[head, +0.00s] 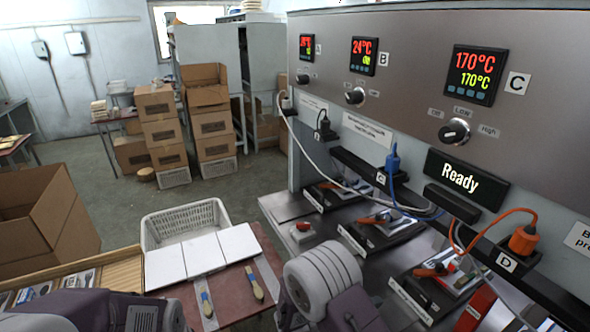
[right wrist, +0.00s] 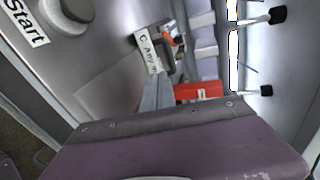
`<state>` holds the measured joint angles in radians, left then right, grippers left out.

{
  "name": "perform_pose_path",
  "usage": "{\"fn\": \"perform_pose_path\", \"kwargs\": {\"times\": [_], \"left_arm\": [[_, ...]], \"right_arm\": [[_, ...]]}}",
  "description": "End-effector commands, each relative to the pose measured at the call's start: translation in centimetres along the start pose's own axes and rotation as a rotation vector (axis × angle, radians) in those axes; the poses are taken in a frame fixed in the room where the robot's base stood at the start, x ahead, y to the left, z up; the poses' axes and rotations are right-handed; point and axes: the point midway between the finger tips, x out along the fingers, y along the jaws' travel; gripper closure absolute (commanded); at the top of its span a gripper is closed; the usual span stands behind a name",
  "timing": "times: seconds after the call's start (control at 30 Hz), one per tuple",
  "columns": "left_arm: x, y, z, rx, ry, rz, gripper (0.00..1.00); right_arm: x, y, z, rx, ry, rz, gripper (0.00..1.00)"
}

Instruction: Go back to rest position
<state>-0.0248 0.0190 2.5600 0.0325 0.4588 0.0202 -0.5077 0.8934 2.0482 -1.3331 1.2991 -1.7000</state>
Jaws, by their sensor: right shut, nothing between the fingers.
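My right arm (head: 325,285) comes in at the bottom middle of the head view, beside the press bench. My right gripper (right wrist: 158,93) shows in the right wrist view as grey fingers beyond the purple housing; it is shut and empty. It is near the bench front, with a Start label (right wrist: 27,22) and round button (right wrist: 72,8) at upper left. My left arm (head: 90,310) shows at the lower left of the head view; its fingers are not in view. The press panel (head: 420,60) shows 170°C at C, and a display (head: 466,180) reads Ready.
A red-brown table (head: 262,240) holds white tiles (head: 203,257) and two brushes (head: 256,283). A white basket (head: 185,218) stands behind it. Orange-handled tools (head: 432,270) and cables lie on the press bench. Cardboard boxes (head: 40,215) stand at left; the floor (head: 215,205) behind is partly clear.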

Motion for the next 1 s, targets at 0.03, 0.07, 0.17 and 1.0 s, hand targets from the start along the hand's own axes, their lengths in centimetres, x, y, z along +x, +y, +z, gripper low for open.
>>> {"fn": "perform_pose_path", "kwargs": {"times": [0.03, 0.07, 0.17, 1.0], "left_arm": [[-0.1, 0.0, 0.0, 0.0, 0.0, 0.0, 0.64], [-0.1, 0.0, 0.0, 0.0, 0.0, 0.0, 0.64], [0.0, 0.0, 0.0, 0.0, 0.0, 0.0, 0.64], [0.0, 0.0, 0.0, 0.0, 0.0, 0.0, 0.64]], "right_arm": [[1.0, -2.8, -0.3, 0.083, 0.042, 0.007, 1.0], [1.6, -4.6, -1.3, 0.139, 0.09, 0.015, 1.0], [2.5, -7.6, -7.6, 0.429, 0.341, 0.118, 1.0], [-10.7, 1.6, -10.5, -2.306, -1.659, 0.239, 1.0]]}}
